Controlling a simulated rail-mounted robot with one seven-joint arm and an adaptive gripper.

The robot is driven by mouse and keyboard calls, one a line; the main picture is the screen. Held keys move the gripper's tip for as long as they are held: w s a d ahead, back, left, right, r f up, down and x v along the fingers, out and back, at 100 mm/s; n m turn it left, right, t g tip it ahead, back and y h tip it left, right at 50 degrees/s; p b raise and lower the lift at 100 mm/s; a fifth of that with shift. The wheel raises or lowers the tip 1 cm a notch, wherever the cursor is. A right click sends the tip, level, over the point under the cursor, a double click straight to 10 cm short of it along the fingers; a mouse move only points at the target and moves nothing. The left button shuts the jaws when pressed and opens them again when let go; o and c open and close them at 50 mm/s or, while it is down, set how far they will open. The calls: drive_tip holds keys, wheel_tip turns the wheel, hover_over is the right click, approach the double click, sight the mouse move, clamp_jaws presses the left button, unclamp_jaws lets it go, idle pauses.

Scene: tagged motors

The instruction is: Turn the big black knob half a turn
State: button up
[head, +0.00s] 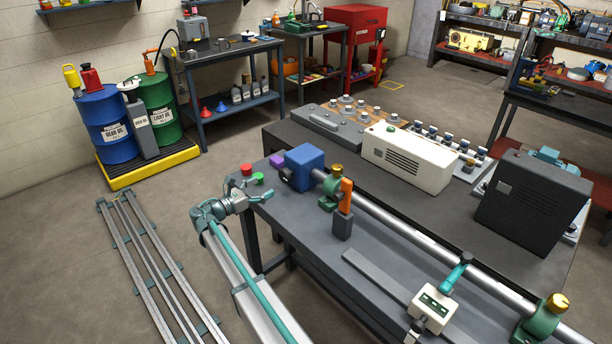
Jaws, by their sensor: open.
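I cannot make out a big black knob with certainty in the head view. A row of small dark-capped parts (447,138) stands at the back of the bench, and a small black cap tops the teal handle (454,275) at the front right. My gripper (268,194) is at the left end of the dark workbench (310,226), just below the red and green buttons. Its teal fingers are spread, with nothing visible between them. It is well apart from the dark-capped parts and the teal handle.
A blue block (304,167) holds the left end of a long steel bar (398,228). An orange-handled tool (345,198) stands in front of the bar. A red button (246,170) and green button (258,178) are near my gripper. A white vented box (408,158) and black box (532,207) stand behind.

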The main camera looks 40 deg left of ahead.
sight(283, 176)
drive_tip(key=shift+x, duration=0.75)
drive_tip(key=p+x, duration=0.2)
drive_tip(key=x, duration=0.7)
drive_tip(key=c, duration=1.1)
